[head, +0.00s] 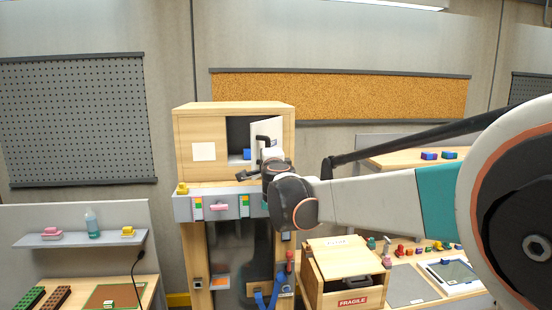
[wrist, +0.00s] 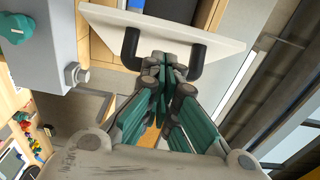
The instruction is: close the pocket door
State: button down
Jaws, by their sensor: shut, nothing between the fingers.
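The pocket door is a pale panel (head: 271,126) with a dark handle (head: 262,140), standing at an angle beside the dark opening of a wooden cabinet (head: 203,172). In the wrist view the panel (wrist: 215,40) spans the top, with its black handle (wrist: 130,46) below it. My gripper (head: 246,175) is in front of the cabinet, just below the door. In the wrist view my gripper's closed fingertips (wrist: 166,66) overlap the handle, between its two legs, holding nothing. They hide part of the handle; I cannot tell whether they touch it.
A blue block (head: 247,154) shows inside the opening. A grey ledge (head: 185,207) with small coloured items runs below the cabinet. A wooden box marked fragile (head: 340,270) stands at lower right. A shelf (head: 75,239) with a bottle is at left.

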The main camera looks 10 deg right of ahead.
aim_at(252, 152)
jog(key=shift+m+h, duration=0.4)
jog(key=shift+h, duration=0.1)
jog(key=a, duration=0.1)
jog(key=w+a, duration=0.1)
jog(key=a, duration=0.1)
jog(key=w+a+b, duration=0.1)
jog(key=a, duration=0.1)
jog(key=shift+w, duration=0.15)
jog(key=w+a+m+g+h, duration=0.1)
jog(key=w+a+m+h, duration=0.3)
jog(key=w, duration=0.7)
jog(key=shift+a+g+h, duration=0.4)
jog(key=shift+a+h, duration=0.7)
jog(key=shift+a, duration=1.1)
jog(key=shift+s+f, duration=0.1)
